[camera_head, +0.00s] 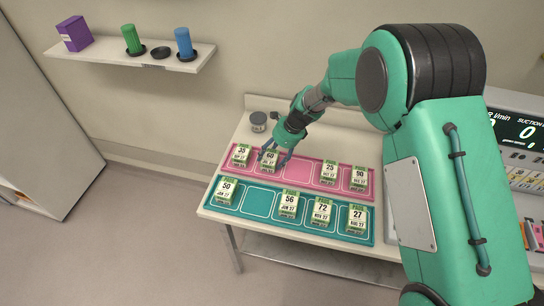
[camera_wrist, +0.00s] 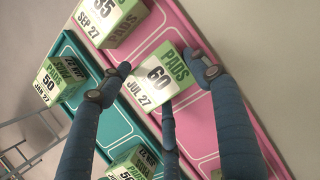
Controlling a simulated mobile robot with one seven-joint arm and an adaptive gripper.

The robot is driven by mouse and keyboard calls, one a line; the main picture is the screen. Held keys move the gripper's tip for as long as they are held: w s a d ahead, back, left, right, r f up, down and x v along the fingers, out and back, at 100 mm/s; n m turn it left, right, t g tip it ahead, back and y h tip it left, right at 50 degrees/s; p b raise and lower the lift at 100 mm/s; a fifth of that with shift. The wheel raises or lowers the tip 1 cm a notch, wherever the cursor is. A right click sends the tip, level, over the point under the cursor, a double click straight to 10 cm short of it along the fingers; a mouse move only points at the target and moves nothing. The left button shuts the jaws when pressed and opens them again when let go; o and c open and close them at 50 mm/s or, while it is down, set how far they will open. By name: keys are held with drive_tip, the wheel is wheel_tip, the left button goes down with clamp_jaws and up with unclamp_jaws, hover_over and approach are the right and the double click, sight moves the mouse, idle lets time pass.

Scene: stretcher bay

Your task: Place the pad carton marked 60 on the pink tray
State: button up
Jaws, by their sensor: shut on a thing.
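The pad carton marked 60 (camera_head: 269,161) is white and green, dated JUL 27. It is at the second place from the left of the pink tray (camera_head: 297,171), beside the carton marked 35 (camera_head: 240,154). My gripper (camera_head: 276,157) is around the 60 carton from above, shut on it. In the wrist view the 60 carton (camera_wrist: 158,82) sits between the blue fingers over the pink tray (camera_wrist: 195,120). Whether its underside touches the tray is hidden.
Cartons 25 (camera_head: 329,174) and 90 (camera_head: 359,178) stand on the pink tray's right part. The teal tray (camera_head: 257,203) in front holds cartons 50, 56, 72 and 27. A grey jar (camera_head: 258,122) stands behind. The pink tray's middle place is empty.

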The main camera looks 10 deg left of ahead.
drive_tip(key=shift+f, duration=0.1)
drive_tip(key=o, duration=1.3)
drive_tip(key=shift+o, duration=0.2)
drive_tip(key=p+v, duration=0.2)
drive_tip(key=v, duration=1)
